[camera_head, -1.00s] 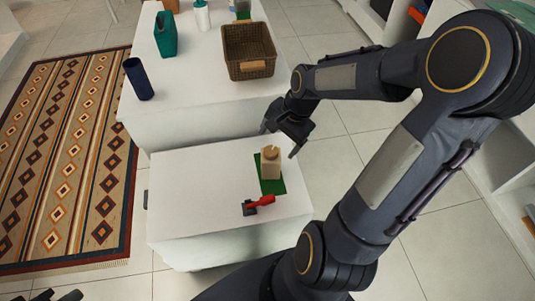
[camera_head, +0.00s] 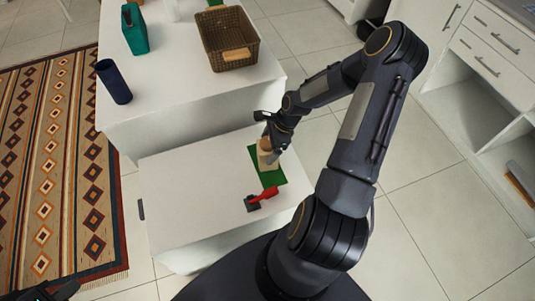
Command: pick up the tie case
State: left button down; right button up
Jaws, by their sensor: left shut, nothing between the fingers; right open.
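A beige block-like object with a rounded brown top (camera_head: 265,160) stands on a green mat (camera_head: 270,179) on the low white table. It may be the tie case; I cannot tell for sure. My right gripper (camera_head: 268,140) is open at its upper part, with the fingers close around or beside its top. The gripper hides part of it, and I cannot tell whether they touch. My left gripper (camera_head: 52,293) shows only in part at the bottom left corner, shut and empty, far from the object.
A red-handled tool with a dark head (camera_head: 262,197) lies near the mat. The higher white table (camera_head: 170,75) behind bears a brown basket (camera_head: 229,38), a dark blue cylinder (camera_head: 113,82) and a teal holder (camera_head: 134,29). The low table's left part is clear.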

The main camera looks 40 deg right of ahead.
jog(key=shift+w+a+f, duration=0.15)
jog(key=shift+a+f, duration=0.05)
jog(key=shift+f, duration=0.4)
jog(key=c, duration=1.2)
jog(key=shift+o, duration=0.2)
jog(key=shift+r, duration=0.1)
